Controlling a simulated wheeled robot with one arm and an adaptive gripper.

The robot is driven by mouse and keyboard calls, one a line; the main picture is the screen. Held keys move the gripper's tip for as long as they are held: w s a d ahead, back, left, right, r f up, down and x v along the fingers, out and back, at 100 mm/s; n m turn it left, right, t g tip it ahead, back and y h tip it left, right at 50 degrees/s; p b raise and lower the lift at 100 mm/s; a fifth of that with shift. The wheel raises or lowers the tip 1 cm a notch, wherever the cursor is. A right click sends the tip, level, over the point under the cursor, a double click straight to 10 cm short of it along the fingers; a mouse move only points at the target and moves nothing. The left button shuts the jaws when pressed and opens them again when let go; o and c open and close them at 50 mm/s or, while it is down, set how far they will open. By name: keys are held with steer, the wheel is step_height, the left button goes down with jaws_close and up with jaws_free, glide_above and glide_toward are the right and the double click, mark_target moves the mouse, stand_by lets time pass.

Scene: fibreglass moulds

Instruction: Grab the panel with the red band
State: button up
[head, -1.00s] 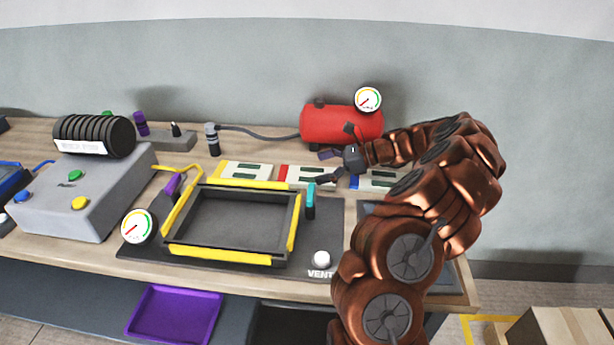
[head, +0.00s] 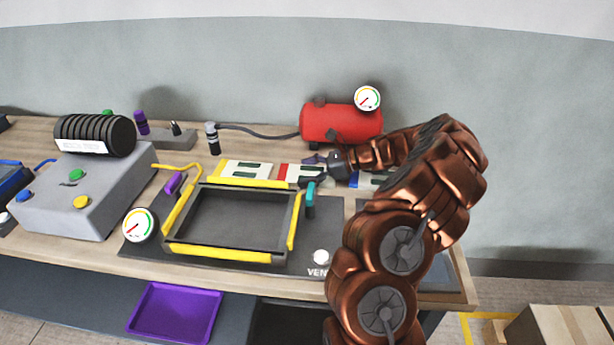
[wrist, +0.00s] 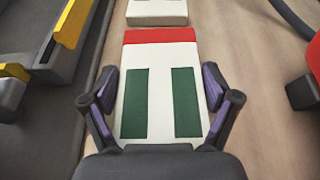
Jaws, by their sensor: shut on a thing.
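The panel with the red band (wrist: 161,80) is white with two dark green rectangles, and its red band lies at the far end in the wrist view. In the head view the panel (head: 284,174) lies behind the black mould frame, partly hidden by my gripper (head: 314,170). In the wrist view my gripper (wrist: 158,95) has one purple-padded finger along each long side of the panel, shut on it. The panel appears to lie flat at bench level.
A panel with a yellow band (head: 243,172) lies to the left. A panel with a blue band (head: 372,180) is partly hidden by my arm. The mould frame (head: 177,251) with yellow edges and a teal lever (head: 310,195) stand in front. A red tank (head: 327,122) stands behind.

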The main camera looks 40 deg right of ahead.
steer(key=shift+c, duration=1.3)
steer(key=shift+r, duration=0.15)
